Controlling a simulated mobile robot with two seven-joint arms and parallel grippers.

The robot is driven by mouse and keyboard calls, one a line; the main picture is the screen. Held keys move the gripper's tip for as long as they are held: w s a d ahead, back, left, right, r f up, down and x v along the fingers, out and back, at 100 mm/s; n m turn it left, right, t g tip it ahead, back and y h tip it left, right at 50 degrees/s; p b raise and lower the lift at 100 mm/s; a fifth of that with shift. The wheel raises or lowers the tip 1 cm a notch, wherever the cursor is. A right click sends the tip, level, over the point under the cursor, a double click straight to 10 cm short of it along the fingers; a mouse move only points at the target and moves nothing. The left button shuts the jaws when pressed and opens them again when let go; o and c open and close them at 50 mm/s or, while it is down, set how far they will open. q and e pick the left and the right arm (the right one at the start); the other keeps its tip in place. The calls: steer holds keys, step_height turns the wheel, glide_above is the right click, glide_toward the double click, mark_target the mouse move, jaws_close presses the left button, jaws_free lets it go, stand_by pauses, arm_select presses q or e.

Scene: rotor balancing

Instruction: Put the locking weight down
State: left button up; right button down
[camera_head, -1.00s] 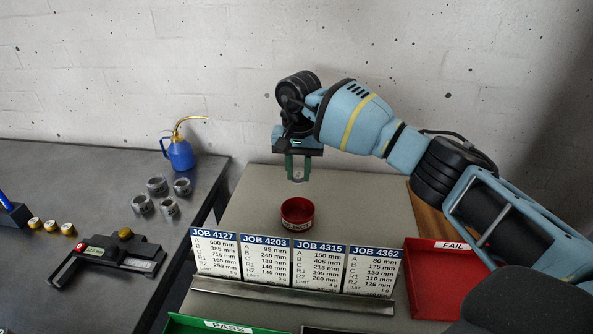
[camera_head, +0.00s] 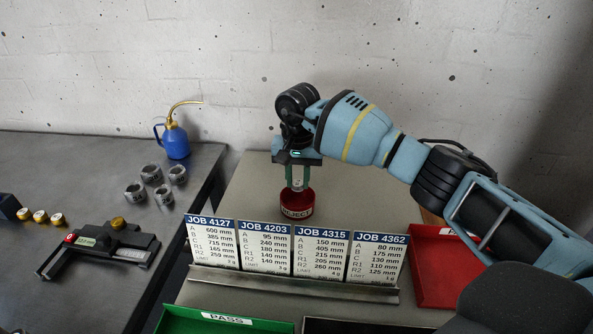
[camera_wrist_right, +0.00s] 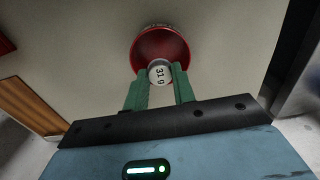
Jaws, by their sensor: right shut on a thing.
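My right gripper (camera_head: 297,186) is shut on the locking weight, a small silvery piece (camera_head: 297,184). It is held low over the red reject bowl (camera_head: 297,210), with the fingertips at the bowl's rim. In the right wrist view the weight (camera_wrist_right: 160,72) sits between the green fingertips (camera_wrist_right: 160,80) and shows the marking "31 g". The red bowl (camera_wrist_right: 178,46) lies just beyond it there. I cannot tell whether the weight touches the bowl. My left gripper is not in view.
Job cards (camera_head: 292,250) stand in a rack in front of the bowl. A red FAIL tray (camera_head: 440,275) is at the right, a green PASS tray (camera_head: 215,322) in front. Several grey ring weights (camera_head: 152,173), a blue oil can (camera_head: 176,143) and a gauge (camera_head: 100,246) are on the left bench.

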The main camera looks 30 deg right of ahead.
mark_target(298, 183)
step_height(298, 183, down, 3)
steer(key=shift+f+b, duration=0.1)
steer(key=shift+b, duration=0.45)
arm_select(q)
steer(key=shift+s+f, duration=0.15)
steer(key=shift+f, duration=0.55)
arm_select(e)
steer(key=shift+f, duration=0.5)
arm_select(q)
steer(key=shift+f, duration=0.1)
arm_select(e)
steer(key=c, duration=1.1)
jaws_free()
step_height(298, 183, up, 7)
steer(key=shift+r+p, duration=0.1)
steer(key=shift+p, duration=1.15)
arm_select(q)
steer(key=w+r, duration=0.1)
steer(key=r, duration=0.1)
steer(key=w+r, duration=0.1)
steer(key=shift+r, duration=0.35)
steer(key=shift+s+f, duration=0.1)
